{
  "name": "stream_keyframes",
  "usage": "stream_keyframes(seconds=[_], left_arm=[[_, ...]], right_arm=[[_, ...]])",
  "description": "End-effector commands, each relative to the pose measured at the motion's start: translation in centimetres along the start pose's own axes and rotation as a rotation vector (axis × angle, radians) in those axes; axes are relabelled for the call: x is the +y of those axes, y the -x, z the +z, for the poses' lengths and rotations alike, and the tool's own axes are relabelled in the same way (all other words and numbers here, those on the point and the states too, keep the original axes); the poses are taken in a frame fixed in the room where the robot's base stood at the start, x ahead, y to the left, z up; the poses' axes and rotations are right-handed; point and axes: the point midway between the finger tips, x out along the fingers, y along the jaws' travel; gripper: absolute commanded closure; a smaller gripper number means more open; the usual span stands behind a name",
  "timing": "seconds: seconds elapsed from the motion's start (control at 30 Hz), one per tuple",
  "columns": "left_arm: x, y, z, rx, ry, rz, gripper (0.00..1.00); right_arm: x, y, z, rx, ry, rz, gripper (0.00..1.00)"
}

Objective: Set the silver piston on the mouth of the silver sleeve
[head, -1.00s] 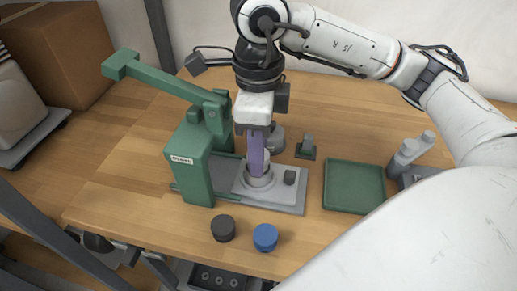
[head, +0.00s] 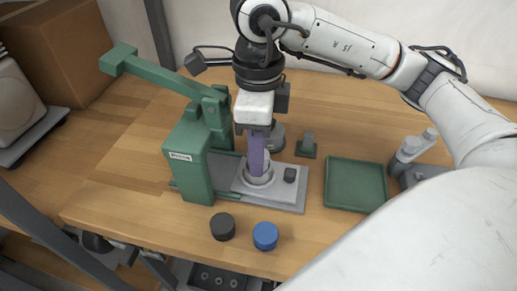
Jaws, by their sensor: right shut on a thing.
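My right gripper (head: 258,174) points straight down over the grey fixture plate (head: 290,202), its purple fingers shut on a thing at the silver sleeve. The silver sleeve (head: 259,183) stands on the plate as a short round ring around the fingertips. The silver piston is mostly hidden by the fingers and the sleeve, so I cannot tell its exact seating. My left gripper is not in view.
A green lever press (head: 190,160) stands just left of the plate. A green tray (head: 355,185) is to the right. A black cap (head: 222,227) and a blue cap (head: 265,236) lie in front. A grey round part (head: 277,138) and a small green block (head: 307,147) are behind.

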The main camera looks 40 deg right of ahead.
Motion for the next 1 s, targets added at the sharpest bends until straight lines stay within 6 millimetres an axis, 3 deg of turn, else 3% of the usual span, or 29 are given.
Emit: stream_keyframes(seconds=[1.0], left_arm=[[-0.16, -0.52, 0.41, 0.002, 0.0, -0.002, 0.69]], right_arm=[[0.14, -0.75, -0.11, 0.009, 0.002, 0.005, 0.91]])
